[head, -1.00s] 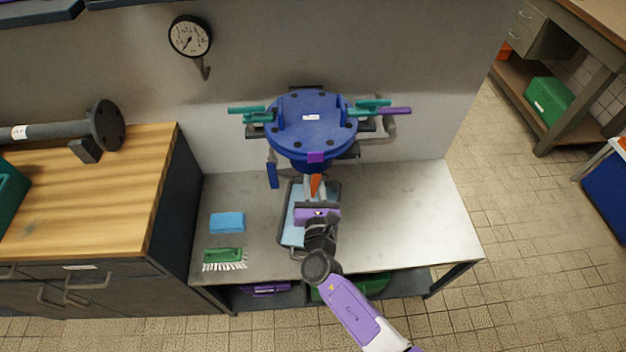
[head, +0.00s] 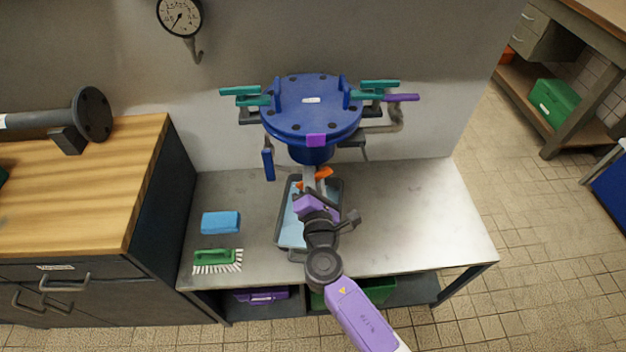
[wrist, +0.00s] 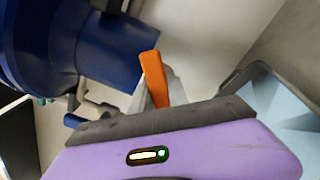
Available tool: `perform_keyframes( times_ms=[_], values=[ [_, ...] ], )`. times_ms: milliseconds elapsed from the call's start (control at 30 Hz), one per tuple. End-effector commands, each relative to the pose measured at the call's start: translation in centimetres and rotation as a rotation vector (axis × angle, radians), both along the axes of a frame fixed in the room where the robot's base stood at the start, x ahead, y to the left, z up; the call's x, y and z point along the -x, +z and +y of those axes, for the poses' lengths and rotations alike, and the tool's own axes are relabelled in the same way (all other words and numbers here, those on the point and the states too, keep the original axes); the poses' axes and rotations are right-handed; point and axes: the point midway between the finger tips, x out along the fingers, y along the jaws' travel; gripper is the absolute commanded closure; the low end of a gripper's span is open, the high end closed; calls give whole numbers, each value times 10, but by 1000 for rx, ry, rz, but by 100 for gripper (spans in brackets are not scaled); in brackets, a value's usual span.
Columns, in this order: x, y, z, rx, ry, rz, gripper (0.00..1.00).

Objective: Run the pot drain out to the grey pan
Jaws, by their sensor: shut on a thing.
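The blue pot (head: 311,110) stands against the wall with its lid down. An orange drain lever (head: 324,173) sits low at its front and lies crosswise in the head view. It also shows in the wrist view (wrist: 153,75), between the grey fingers. My gripper (head: 311,186) is shut on the orange lever. The grey pan (head: 281,228) lies on the bench below the drain, with a light blue inside. My gripper covers part of it. The pan's edge shows at the right of the wrist view (wrist: 236,78). I cannot make out any stream.
Teal levers (head: 240,91) and a purple lever (head: 402,97) stick out beside the pot. A blue sponge (head: 220,222) and a green brush (head: 215,256) lie left of the pan. The bench's right side (head: 420,215) is clear. A pressure gauge (head: 180,17) hangs on the wall.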

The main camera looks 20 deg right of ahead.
Motion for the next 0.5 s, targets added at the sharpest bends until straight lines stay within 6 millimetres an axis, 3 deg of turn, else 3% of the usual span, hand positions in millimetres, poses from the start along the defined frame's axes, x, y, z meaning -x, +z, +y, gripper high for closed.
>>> perform_keyframes(
  times_ms=[500],
  values=[
    [0, -6, 0, -466, -1, -151, 100]
  ],
)
